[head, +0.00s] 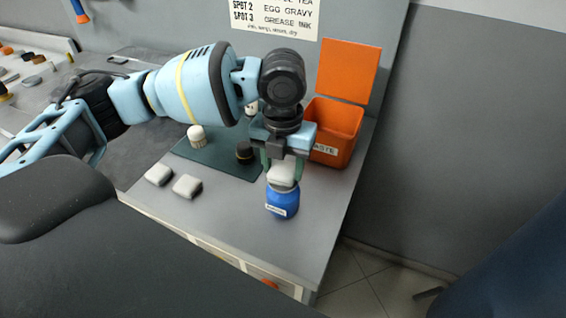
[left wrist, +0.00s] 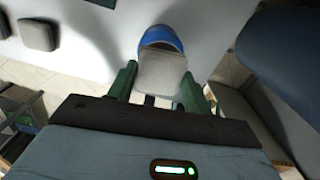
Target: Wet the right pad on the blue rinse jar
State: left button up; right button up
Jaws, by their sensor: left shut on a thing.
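My left gripper (head: 283,167) is shut on a pale grey-white pad (head: 282,174). The gripper points down, and the pad is at the top of the blue rinse jar (head: 283,201), over its mouth; I cannot tell how far it dips in. In the left wrist view the pad (left wrist: 161,74) sits between the green fingers, with the jar's blue rim (left wrist: 160,36) around its far end. Two more pads, a left one (head: 158,174) and a right one (head: 187,186), lie on the counter left of the jar. My right gripper is not in view.
An orange waste bin (head: 340,126) with a raised lid stands behind the jar. A dark green mat (head: 217,152) holds a white-topped brush (head: 197,136) and a dark round item (head: 245,151). The counter's right edge is close to the jar.

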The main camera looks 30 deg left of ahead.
aim_at(283, 169)
pick_arm(q)
jog(key=shift+f, duration=0.5)
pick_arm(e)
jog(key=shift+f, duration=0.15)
pick_arm(q)
jog(key=shift+f, duration=0.1)
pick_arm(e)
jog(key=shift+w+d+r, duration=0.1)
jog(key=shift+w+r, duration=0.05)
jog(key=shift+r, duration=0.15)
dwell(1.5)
pick_arm(q)
jog(key=shift+s+f, duration=0.1)
jog(key=shift+f, duration=0.05)
dwell(0.8)
